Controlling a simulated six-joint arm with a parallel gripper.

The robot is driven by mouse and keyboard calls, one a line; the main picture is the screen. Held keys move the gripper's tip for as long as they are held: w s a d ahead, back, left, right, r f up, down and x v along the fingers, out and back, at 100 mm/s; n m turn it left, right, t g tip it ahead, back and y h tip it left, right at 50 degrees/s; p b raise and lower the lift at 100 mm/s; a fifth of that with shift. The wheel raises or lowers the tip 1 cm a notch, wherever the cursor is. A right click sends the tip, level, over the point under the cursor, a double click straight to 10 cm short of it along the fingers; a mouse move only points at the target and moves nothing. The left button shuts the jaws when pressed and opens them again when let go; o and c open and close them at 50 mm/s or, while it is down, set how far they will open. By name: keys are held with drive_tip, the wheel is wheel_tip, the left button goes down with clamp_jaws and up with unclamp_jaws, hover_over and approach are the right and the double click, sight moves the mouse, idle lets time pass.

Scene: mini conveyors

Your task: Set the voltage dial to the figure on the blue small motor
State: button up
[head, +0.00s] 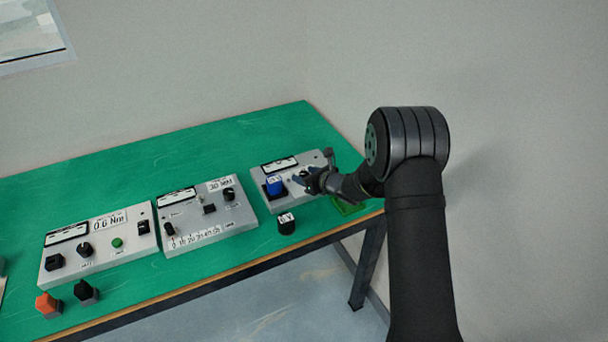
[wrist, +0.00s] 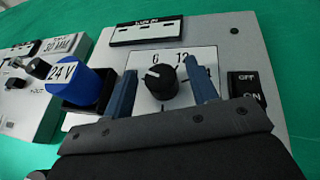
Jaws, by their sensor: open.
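The blue small motor (wrist: 88,88) sits in a black socket at the left of the grey panel (wrist: 230,40); its white label reads 24 V. It also shows in the head view (head: 274,182). The black voltage dial (wrist: 160,84) is on a white scale plate right of the motor. 6 and 12 are readable; a figure further right is partly hidden by a finger. The dial's white mark points up-left, near the 6. My gripper (wrist: 160,72) is open, with one blue finger on each side of the dial; contact cannot be told. In the head view my gripper (head: 312,182) covers the dial area.
A black OFF/ON switch (wrist: 247,90) is right of the dial. Another motor (head: 286,225) stands before the panel. Two panels (head: 205,215) (head: 100,240) stand to the left, with an orange motor (head: 47,304) and a black one (head: 86,292) in front. The back of the green table (head: 200,145) is clear.

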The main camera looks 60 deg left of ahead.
drive_tip(key=shift+s+a+f, duration=0.1)
drive_tip(key=shift+a+f, duration=0.15)
drive_tip(key=shift+a, duration=0.3)
drive_tip(key=c, duration=1)
drive_tip(key=shift+r+m+t+y, duration=0.15)
drive_tip(key=shift+m+t+y, duration=0.15)
drive_tip(key=shift+m+t, duration=1.15)
drive_tip(key=shift+t, duration=0.45)
